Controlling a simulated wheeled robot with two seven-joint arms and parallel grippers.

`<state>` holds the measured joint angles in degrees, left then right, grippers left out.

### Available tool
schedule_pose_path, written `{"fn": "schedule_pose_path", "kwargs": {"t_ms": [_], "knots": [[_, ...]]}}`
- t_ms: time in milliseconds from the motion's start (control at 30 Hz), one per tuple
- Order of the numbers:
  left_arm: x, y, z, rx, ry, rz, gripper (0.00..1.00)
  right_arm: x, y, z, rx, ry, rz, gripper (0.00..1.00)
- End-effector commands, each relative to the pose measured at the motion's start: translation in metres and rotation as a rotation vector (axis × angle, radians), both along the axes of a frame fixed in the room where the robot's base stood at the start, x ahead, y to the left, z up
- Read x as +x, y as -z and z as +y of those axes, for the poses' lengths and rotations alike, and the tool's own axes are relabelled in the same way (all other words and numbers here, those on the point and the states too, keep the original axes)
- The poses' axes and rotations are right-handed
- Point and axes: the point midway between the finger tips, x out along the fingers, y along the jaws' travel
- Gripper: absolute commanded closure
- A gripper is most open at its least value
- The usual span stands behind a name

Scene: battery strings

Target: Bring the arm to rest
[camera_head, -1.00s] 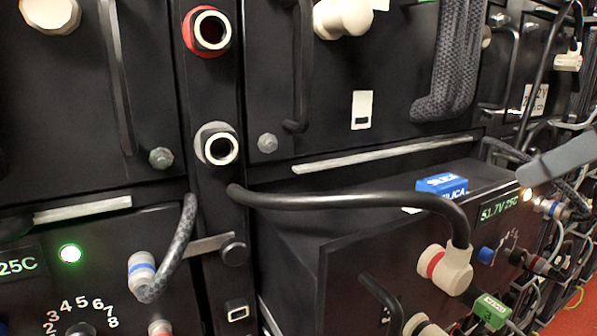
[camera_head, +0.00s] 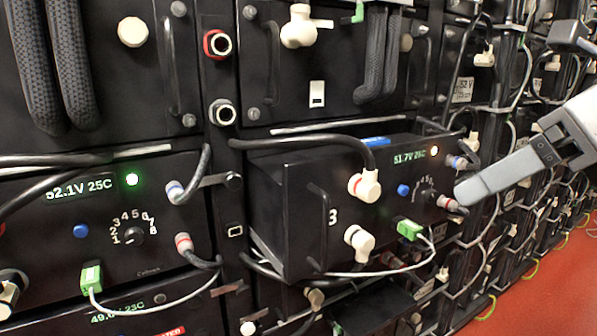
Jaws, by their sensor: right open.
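My right gripper (camera_head: 505,114) comes in from the right edge with its jaws open and nothing seen between them. One long grey finger points left, its tip in front of the right end of a black battery module (camera_head: 296,215). I cannot tell whether the tip touches it. A second grey part of the gripper shows higher up at the right edge. The module sticks out of the rack, and its display (camera_head: 411,156) reads 51.7V 25C. A white angled plug (camera_head: 365,186) with a black cable sits on its front. My left gripper is not in view.
Green connectors (camera_head: 409,230) carry thin white cables. Blue and red ringed plugs and loose cables hang near my finger. Red floor (camera_head: 545,275) is clear at the lower right.

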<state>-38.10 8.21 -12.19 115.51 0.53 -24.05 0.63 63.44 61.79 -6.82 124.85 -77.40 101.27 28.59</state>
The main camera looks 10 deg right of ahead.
Motion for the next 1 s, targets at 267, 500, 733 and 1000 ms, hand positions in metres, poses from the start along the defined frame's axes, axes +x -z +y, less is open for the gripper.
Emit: {"fn": "schedule_pose_path", "kwargs": {"t_ms": [267, 500, 733, 1000], "knots": [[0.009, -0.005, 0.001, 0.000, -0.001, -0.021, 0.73, 0.001, 0.034, 0.075, 0.360, -0.285, 0.175, 0.11], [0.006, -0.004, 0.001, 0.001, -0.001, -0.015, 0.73, 0.006, 0.047, 0.131, 1.057, -0.404, 0.446, 0.11], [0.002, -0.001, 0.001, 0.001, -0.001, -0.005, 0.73, 0.076, 0.126, 0.108, 1.963, 0.115, 0.762, 0.11], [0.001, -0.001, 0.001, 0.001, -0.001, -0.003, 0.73, 0.073, 0.325, 0.077, 2.349, 1.101, 0.995, 0.11]]}}
